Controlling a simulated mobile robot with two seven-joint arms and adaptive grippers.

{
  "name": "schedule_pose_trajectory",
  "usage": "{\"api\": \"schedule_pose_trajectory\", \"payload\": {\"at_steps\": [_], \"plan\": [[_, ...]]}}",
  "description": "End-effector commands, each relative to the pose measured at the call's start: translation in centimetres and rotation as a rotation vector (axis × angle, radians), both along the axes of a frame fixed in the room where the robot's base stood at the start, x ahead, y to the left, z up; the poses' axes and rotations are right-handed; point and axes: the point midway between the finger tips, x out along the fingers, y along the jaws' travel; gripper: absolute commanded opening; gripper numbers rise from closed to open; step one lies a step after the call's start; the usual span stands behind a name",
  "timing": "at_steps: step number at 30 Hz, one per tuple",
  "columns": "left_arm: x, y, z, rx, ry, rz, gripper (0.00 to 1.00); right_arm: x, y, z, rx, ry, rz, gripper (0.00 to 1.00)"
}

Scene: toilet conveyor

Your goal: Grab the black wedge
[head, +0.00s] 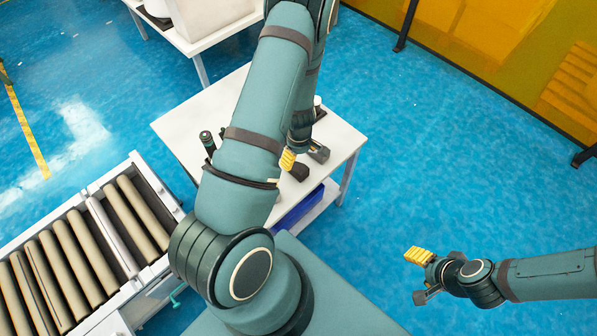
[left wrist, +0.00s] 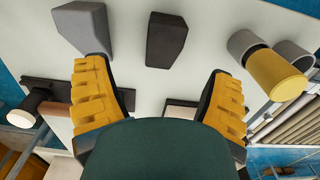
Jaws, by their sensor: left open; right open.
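The black wedge (left wrist: 166,40) stands on the white table, ahead of and between my left fingers in the left wrist view. It also shows as a small dark block (head: 299,172) near the table's front right edge in the head view. My left gripper (head: 302,156) is open over that part of the table. In the left wrist view, its yellow-padded fingers (left wrist: 160,72) are spread with nothing between the tips; the wedge is apart from them. A lighter grey block (left wrist: 82,27) stands left of the wedge, near the left fingertip. My right gripper (head: 418,275) is open and empty over the floor.
The white table (head: 178,125) also carries a dark upright cylinder (head: 207,140). A yellow-and-grey cylinder (left wrist: 277,75) lies right of my left fingers. A roller conveyor (head: 80,250) stands left, and a blue bin (head: 300,208) sits below the tabletop. My left arm hides much of the table.

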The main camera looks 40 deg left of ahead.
Motion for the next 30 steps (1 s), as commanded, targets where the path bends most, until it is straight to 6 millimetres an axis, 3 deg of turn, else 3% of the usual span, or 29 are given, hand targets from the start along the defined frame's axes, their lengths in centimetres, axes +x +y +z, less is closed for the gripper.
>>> {"api": "schedule_pose_trajectory", "payload": {"at_steps": [3, 11, 21, 29, 30], "plan": [[0.0, 0.0, -1.9, 0.0, 0.001, -0.001, 0.83, -0.1, 0.0, -0.6, 0.0, 0.003, 0.002, 0.62], [-0.1, 0.0, -3.2, 0.001, 0.0, -0.002, 0.83, -0.3, 0.0, -0.8, 0.002, 0.007, 0.005, 0.62], [-0.6, -0.1, -7.6, 0.001, 0.002, -0.002, 0.83, -0.5, 0.1, -2.1, 0.003, 0.012, 0.01, 0.62], [-0.5, -0.2, -7.9, 0.002, 0.001, -0.003, 0.83, -0.5, 0.1, -2.1, 0.003, 0.011, 0.01, 0.62], [-0.5, -0.2, -7.9, 0.002, 0.001, -0.003, 0.75, -0.5, 0.1, -2.1, 0.003, 0.011, 0.01, 0.62]]}}
